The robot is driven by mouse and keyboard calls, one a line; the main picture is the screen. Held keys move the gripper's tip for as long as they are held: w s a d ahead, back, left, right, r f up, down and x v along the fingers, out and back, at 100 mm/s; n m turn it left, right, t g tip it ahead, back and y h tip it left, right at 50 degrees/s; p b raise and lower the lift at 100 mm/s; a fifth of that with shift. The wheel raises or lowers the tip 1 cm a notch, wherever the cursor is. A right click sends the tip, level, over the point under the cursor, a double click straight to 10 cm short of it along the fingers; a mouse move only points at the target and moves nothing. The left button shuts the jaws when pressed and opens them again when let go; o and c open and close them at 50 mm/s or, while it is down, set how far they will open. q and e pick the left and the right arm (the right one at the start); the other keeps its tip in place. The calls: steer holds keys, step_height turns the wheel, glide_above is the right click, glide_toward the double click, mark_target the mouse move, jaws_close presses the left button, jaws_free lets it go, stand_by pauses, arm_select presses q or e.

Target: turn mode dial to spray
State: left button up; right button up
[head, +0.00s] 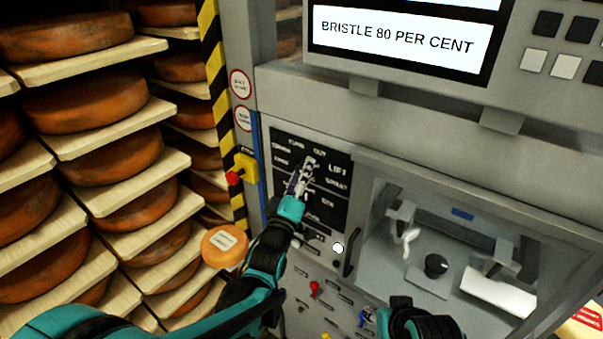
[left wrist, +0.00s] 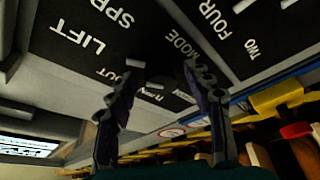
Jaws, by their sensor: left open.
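The black dial panel (head: 335,205) is on the grey machine front, with white labels including LIFT (head: 338,168) and one below it that seems to read SPRAY (head: 337,184). My left gripper (head: 305,170) is in front of the panel's upper part, hiding the mode dial there. In the left wrist view, the open fingers (left wrist: 163,75) straddle the panel near the MODE label (left wrist: 185,42), with LIFT and a cut-off SPR label (left wrist: 112,12) beside them. The dial and its pointer cannot be made out clearly between the fingers. My right arm shows at the bottom; its fingertips are not clear.
A screen (head: 400,37) above reads BRISTLE 80 PER CENT. A yellow box with a red button (head: 242,170) is left of the panel. Cheese shelves (head: 100,140) fill the left side. A recessed bay (head: 450,245) is at right, and a red knob (head: 314,288) is below the panel.

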arm_select(q)
steer(key=c, duration=1.1)
steer(key=shift+c, duration=0.2)
steer(key=shift+w+a+f+m+h+b, duration=0.1)
steer(key=shift+m+h+b, duration=0.8)
steer(key=shift+m, duration=1.05)
steer(key=shift+f+m+h+b, duration=0.1)
steer(key=shift+m+h+b, duration=0.8)
steer(key=shift+m, duration=1.1)
steer(key=shift+w+a+m+h+b, duration=0.1)
steer(key=shift+m+h+b, duration=0.8)
steer(key=shift+m, duration=1.05)
steer(key=shift+m+g, duration=0.3)
